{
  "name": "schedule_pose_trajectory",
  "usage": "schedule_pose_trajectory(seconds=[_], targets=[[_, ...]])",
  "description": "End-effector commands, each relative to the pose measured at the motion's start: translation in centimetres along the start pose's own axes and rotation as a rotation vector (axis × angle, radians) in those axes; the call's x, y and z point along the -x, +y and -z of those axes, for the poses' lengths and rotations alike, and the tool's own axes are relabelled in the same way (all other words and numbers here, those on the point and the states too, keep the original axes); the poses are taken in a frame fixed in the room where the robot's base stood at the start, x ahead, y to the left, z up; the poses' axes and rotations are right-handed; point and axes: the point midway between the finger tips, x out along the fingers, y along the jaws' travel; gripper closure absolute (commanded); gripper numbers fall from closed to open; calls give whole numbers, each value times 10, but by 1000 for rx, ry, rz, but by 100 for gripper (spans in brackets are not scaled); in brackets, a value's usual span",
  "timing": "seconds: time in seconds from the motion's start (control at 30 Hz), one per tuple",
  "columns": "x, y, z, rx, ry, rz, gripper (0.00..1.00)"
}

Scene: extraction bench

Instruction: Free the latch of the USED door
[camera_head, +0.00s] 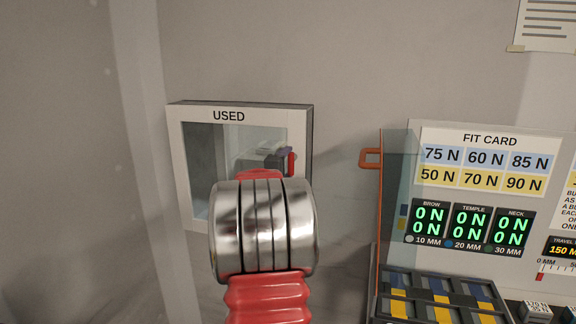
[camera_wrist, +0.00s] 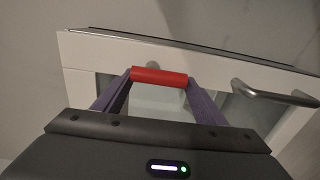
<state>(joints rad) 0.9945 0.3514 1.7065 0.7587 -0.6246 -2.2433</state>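The USED door (camera_head: 177,168) is a white frame around a clear pane, at the left in the head view, and it appears closed. A red bar (camera_wrist: 160,77), which looks like its latch, lies in front of the white frame in the wrist view. It shows as a small red piece (camera_head: 292,162) at the door's right edge in the head view. My gripper (camera_wrist: 160,80) is at the bar, its two purple fingers well apart with one at each end. I cannot tell whether they press on it. My arm hides the door's lower right part.
A metal handle (camera_wrist: 272,94) stands out from the white frame in the wrist view. To the right in the head view are an orange bracket (camera_head: 370,158), a FIT CARD panel (camera_head: 489,160) with green readouts, and a tray (camera_head: 377,308) of blue and yellow pads.

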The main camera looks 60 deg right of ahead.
Motion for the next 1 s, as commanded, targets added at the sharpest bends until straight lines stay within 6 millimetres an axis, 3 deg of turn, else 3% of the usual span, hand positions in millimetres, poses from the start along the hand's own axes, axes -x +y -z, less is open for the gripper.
schedule_pose_trajectory(seconds=[0.17,0.57,1.0], targets=[[0,1,-1,-2,-3,-2,23],[5,2,-2,-3,-5,-4,23],[60,2,-2,-4,-4,-4,23]])
